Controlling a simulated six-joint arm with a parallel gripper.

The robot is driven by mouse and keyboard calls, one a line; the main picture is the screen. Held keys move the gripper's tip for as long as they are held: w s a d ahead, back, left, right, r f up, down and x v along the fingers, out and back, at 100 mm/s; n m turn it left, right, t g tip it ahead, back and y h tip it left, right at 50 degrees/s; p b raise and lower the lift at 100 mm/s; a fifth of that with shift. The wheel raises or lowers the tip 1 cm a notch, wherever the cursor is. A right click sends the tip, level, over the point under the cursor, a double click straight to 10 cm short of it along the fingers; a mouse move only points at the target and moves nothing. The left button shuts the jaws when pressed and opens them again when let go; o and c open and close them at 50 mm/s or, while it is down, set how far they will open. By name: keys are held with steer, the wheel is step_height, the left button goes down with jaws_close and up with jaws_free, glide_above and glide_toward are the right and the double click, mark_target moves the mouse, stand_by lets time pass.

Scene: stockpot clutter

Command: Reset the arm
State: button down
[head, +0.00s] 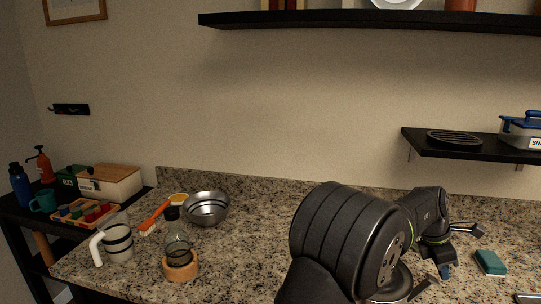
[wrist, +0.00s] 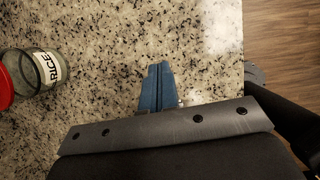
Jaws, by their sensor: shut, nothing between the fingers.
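My gripper (wrist: 157,82) shows in the wrist view as two blue fingertips pressed together, with nothing between them. They are over the speckled counter (wrist: 110,40). In the head view my dark arm fills the lower right and hides part of the counter. A bit of blue at the gripper's tip (head: 444,271) shows there, low over the counter, left of a green sponge (head: 490,262).
In the wrist view a clear jar labelled RICE (wrist: 45,68) with a red lid (wrist: 5,85) lies left of my fingers. A shelf (head: 470,152) hangs at right.

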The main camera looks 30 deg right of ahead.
steer(key=shift+w+a+f, duration=0.15)
steer(key=shift+f, duration=0.4)
step_height(320, 180, up, 8)
steer(key=s+d+f, duration=0.1)
steer(key=s+d, duration=0.1)
steer(key=f, duration=0.2)
steer(key=w+a+f, duration=0.1)
steer(key=f, duration=0.1)
steer(key=w+a+f, duration=0.1)
steer(key=f, duration=0.1)
steer(key=shift+f, duration=0.4)
steer(key=s+d+r, duration=0.2)
steer(key=s+d, duration=0.2)
steer(key=shift+d+r, duration=0.15)
steer(key=shift+d, duration=0.2)
steer(key=shift+s, duration=0.15)
